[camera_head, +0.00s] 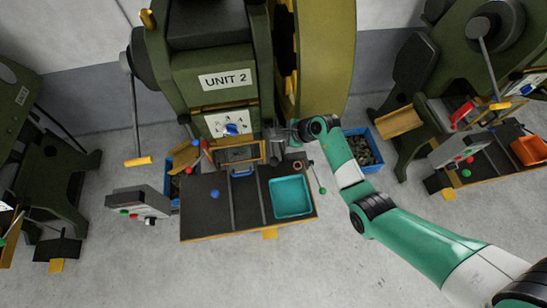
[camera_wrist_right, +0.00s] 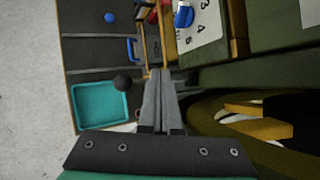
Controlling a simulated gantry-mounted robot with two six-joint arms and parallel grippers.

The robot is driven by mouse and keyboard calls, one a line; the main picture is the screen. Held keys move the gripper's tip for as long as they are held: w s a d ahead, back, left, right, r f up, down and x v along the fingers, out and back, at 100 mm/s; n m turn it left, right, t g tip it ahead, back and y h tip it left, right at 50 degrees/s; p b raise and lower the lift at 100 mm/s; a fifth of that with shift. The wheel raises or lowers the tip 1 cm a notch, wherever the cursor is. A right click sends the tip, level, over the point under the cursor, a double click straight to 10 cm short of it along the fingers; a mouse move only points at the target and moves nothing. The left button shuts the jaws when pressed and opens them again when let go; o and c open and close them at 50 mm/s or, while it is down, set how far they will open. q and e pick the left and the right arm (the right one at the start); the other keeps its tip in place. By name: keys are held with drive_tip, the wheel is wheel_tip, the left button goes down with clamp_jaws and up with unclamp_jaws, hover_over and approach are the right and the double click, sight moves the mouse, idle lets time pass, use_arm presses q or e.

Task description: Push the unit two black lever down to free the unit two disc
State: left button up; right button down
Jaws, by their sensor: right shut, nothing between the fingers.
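Unit 2 (camera_head: 226,80) is a dark green press in the middle of the head view. My right gripper (camera_head: 275,136) is at the right front of the press, beside its lower opening. In the right wrist view my right gripper (camera_wrist_right: 160,76) has its fingers together, with nothing between them. A round black knob (camera_wrist_right: 122,83), which looks like the end of the black lever, is just left of the fingers; I cannot tell whether they touch. The lever's shaft is not clear. I cannot make out the disc for certain. My left gripper is not in view.
A dark table (camera_head: 205,222) with a teal tray (camera_head: 290,197) and a blue ball (camera_head: 215,194) stands before the press. A large olive wheel (camera_head: 325,55) is behind my right wrist. A blue bin (camera_head: 375,160) is on the right. A yellow-handled lever (camera_head: 138,161) hangs left.

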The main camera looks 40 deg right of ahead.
drive_tip(key=b, duration=0.6)
hover_over(278, 161)
drive_tip(key=w, duration=0.2)
drive_tip(key=f, duration=0.6)
drive_tip(key=shift+s+d+f, duration=0.25)
drive_tip(key=shift+d+f, duration=0.05)
drive_tip(key=shift+f, duration=0.1)
drive_tip(key=shift+s+a+f+b, duration=0.15)
drive_tip(key=shift+f+b, duration=0.25)
drive_tip(key=shift+f, duration=0.55)
drive_tip(key=shift+f, duration=0.1)
drive_tip(key=shift+f, duration=0.3)
drive_tip(key=shift+s+a+f+b, duration=0.1)
drive_tip(key=shift+s+f+b, duration=0.1)
drive_tip(key=shift+f+b, duration=0.7)
drive_tip(key=shift+s+a+f+b, duration=0.15)
drive_tip(key=shift+f+b, duration=0.25)
drive_tip(key=shift+f, duration=0.9)
idle(2.2)
